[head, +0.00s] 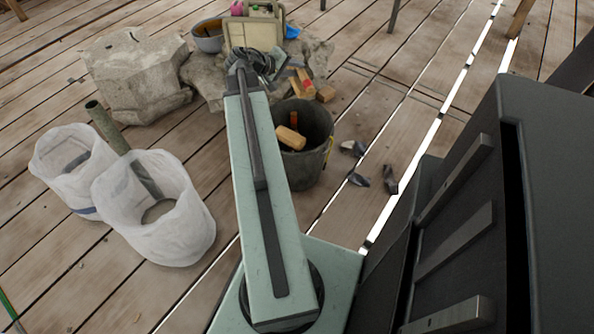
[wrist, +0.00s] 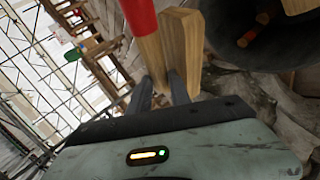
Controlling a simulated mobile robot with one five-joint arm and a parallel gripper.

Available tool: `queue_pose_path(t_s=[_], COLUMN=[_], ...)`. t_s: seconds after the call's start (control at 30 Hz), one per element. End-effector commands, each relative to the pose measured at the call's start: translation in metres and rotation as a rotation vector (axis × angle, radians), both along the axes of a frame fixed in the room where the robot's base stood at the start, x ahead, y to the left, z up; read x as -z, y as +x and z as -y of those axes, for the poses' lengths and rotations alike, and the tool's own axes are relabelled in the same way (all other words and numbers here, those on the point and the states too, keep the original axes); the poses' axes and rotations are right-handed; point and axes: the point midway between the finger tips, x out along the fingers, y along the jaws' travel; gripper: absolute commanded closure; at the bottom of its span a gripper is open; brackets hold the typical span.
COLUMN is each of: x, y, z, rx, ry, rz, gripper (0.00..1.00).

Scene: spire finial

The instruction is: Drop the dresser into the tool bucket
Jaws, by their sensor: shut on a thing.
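The dresser is a pale wooden tool with a red part. In the wrist view the dresser (wrist: 151,55) stands between the two fingers of my gripper (wrist: 160,88), which is shut on it. A wooden block face (wrist: 182,45) shows right beside it; I cannot tell if it is part of the same tool. In the head view the dresser (head: 306,86) is at the far end of my arm, behind the tool bucket. The tool bucket (head: 317,160) is dark and upright. A wooden-headed tool (head: 290,138) with an orange part lies in it. The bucket (wrist: 225,35) also shows at the wrist view's upper right.
Pale stone blocks (head: 135,75) lie behind and left. A beige canister (head: 255,33) and a grey bowl (head: 208,36) stand at the back. Two white bags (head: 178,235) are at left. Dark shards (head: 358,180) lie right of the bucket, near a bright floor gap.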

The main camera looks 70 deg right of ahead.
Motion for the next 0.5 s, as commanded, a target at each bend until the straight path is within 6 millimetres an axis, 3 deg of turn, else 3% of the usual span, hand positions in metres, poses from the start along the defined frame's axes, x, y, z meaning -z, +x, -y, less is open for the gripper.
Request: queue_pose_path(t_s=[0.03, 0.17, 0.27, 0.5], x=[0.049, 0.091, 0.101, 0.1], y=[-0.001, -0.002, -0.002, -0.002], z=[-0.001, -0.004, -0.004, -0.004], rx=[0.0, 0.0, 0.0, 0.0], ry=[-0.001, -0.001, -0.001, -0.001], rz=[-0.001, -0.001, -0.001, -0.001], gripper=[1.0, 1.0, 1.0, 1.0])
